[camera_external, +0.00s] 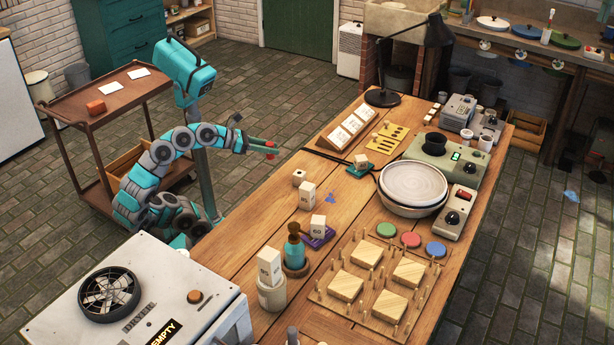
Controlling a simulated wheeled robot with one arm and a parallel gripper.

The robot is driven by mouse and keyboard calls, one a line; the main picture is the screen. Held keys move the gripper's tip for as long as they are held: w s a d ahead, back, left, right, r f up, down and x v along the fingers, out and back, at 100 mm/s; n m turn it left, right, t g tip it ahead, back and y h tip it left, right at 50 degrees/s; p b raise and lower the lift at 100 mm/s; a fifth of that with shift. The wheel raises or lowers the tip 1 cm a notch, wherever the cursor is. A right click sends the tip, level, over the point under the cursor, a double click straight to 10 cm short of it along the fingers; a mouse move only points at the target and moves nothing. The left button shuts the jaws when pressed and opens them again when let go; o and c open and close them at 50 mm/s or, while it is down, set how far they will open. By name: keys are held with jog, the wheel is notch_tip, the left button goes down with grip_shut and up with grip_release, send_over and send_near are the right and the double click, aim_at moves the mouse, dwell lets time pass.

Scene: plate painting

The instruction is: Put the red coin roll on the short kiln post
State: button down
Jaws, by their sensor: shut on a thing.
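My gripper (270,149) is over the left edge of the wooden table. It is shut on a small red piece, which looks like the red coin roll (270,156); the fingers hide part of it. The shortest pale kiln post (299,177) stands on the table, below and right of my gripper and apart from it. A taller numbered post (307,196) stands just in front of it. Another numbered post (318,226) stands on a purple pad (318,241). A small pale block (361,161) sits on a teal pad (352,171).
A teal pump bottle (294,252) and a jar (272,295) holding pale blocks stand nearer the front. A pegged board (340,299), a wheel with a plate (413,183) and a black lamp (437,35) take up the right and back. The table around the short post is partly clear.

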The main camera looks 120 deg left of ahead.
jog(key=w+a, duration=0.1)
jog(key=w, duration=0.1)
jog(key=w+a, duration=0.1)
jog(key=w, duration=0.2)
jog(key=w+a, duration=0.1)
jog(key=w, duration=0.2)
jog(key=shift+f+b, duration=0.35)
jog(key=shift+b, duration=0.05)
jog(key=f, duration=0.1)
jog(key=b, duration=0.1)
jog(key=w+f, duration=0.1)
jog(key=shift+a+f, duration=0.25)
jog(key=shift+f, duration=0.1)
jog(key=shift+f+b, duration=0.3)
jog(key=shift+f, duration=0.15)
jog(key=shift+f, duration=0.25)
jog(key=c, duration=0.6)
grip_release()
jog(key=shift+r, duration=0.15)
